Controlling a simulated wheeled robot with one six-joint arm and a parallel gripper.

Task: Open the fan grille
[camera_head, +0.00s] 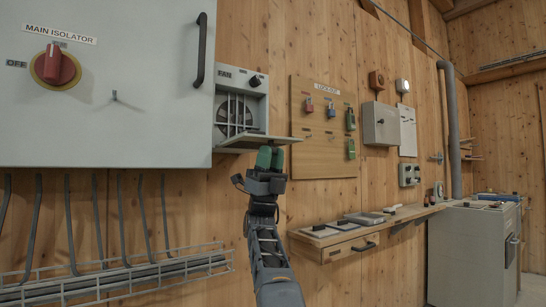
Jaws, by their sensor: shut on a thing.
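The fan unit (255,96) is a pale grey box marked FAN with a black knob, on the wall right of the big grey cabinet. Its dark round fan shows behind upright bars. A flat grey flap (286,140), seen nearly edge-on, juts out from the unit's lower front; it looks like the fan grille lowered to about level. My gripper (270,156), with green fingertips, is at the flap's near edge from below and is shut on it. The exact grip is partly hidden by the fingers.
The isolator cabinet (130,120) with its dark handle stands close at left. A wire rack (120,277) is below it. The lock-out board (306,150) with padlocks hangs to the right. A wooden shelf (345,240) juts out at lower right.

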